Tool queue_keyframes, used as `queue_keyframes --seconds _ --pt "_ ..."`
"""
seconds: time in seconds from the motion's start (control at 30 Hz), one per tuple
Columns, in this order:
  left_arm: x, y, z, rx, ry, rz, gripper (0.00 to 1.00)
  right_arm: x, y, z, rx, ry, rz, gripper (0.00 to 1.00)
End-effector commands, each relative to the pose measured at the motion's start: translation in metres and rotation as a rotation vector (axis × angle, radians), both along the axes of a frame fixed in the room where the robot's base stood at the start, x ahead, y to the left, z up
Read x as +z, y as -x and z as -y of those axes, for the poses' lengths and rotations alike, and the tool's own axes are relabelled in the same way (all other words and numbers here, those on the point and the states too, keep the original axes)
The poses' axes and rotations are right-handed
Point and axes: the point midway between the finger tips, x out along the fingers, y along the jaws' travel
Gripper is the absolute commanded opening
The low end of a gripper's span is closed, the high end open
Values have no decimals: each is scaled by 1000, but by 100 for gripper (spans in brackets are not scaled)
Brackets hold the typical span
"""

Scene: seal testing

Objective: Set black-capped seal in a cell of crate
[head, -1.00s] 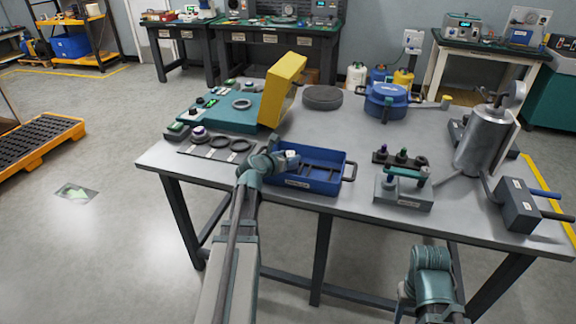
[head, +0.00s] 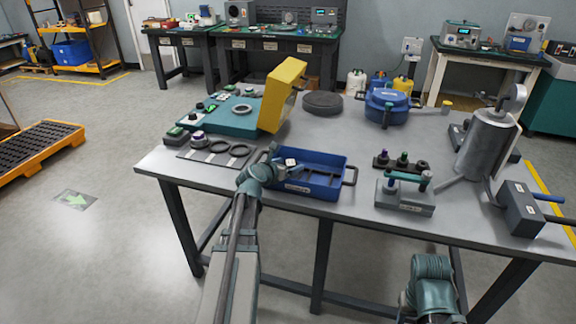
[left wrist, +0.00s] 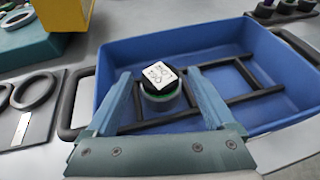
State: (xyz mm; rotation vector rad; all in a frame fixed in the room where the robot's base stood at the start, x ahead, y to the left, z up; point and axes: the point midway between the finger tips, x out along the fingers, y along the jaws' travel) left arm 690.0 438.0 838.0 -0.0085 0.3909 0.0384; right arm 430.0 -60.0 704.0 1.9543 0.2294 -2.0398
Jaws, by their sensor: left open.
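The black-capped seal (left wrist: 160,80) has a white label on top and a green band below its cap. It stands between the fingers of my left gripper (left wrist: 163,100) in the left wrist view, inside the blue crate (left wrist: 112,62) with black dividers. Its base is partly hidden, so I cannot tell exactly how it sits in the cell. My left gripper (head: 282,164) is open, one finger on each side of the seal. In the head view the seal's white top (head: 291,162) shows at the left part of the crate (head: 322,187). My right gripper is out of view.
Black rings (head: 217,147) on a mat lie left of the crate, near a teal device with a raised yellow lid (head: 281,94). A small rack of seals (head: 401,162) and a grey block fixture (head: 405,197) stand to the right. A blue round pot (head: 387,106) is behind.

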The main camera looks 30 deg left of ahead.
Motion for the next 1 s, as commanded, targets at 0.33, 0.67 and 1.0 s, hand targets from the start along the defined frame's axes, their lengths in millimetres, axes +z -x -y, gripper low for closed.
queue_keyframes --seconds 0.33,0.67,1.0 --pt "26 50 3 3 1 0 88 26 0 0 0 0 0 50" --pt "45 100 4 2 0 0 88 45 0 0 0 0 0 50" --pt "49 111 4 0 1 0 88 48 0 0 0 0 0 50"
